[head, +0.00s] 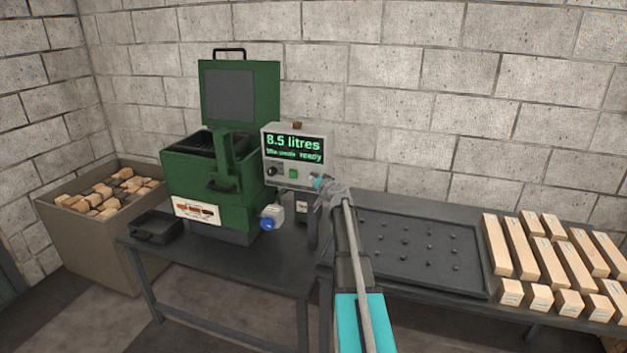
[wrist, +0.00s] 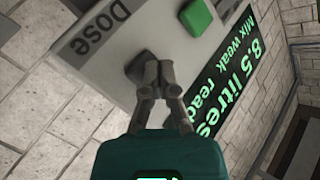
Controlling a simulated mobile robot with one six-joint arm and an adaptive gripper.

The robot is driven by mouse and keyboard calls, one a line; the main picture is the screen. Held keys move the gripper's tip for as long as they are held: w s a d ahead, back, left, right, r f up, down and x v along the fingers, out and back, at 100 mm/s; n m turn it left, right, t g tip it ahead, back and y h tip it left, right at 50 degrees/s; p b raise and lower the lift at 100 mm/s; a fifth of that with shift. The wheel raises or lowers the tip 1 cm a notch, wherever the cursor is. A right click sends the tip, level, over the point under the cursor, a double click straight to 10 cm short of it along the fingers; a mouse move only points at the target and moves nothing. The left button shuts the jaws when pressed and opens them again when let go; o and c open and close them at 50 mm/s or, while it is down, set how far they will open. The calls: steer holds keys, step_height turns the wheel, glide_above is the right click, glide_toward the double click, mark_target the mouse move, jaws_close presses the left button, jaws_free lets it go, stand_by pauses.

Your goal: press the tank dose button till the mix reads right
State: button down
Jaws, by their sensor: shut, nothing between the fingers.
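The tank control box (head: 325,142) is pale grey. Its screen (head: 293,148) reads 8.5 litres and ready; in the wrist view the screen (wrist: 228,85) reads "Mix weak" and ready. The dark dose button (wrist: 138,67) sits near the Dose label (wrist: 92,32); in the head view my gripper covers it. My gripper (wrist: 158,72) is shut and empty, its fingertips right at the button. I cannot tell whether they touch it or press it. In the head view my gripper (head: 320,184) is at the box's lower right.
A green button (head: 293,173) and a dark knob (head: 272,170) are left of my gripper. The green machine (head: 185,167) with raised lid stands left. A black tray (head: 375,270) and several wooden blocks (head: 497,245) lie right. A bin (head: 75,235) of wood pieces stands far left.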

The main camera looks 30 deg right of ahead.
steer(key=shift+s, duration=0.1)
steer(key=shift+s+a, duration=0.5)
steer(key=shift+a, duration=0.2)
steer(key=shift+a, duration=0.1)
stand_by(0.3)
steer(key=s+a, duration=0.1)
steer(key=a, duration=0.1)
steer(key=s+a, duration=0.1)
steer(key=s, duration=0.1)
steer(key=shift+a, duration=0.4)
stand_by(0.8)
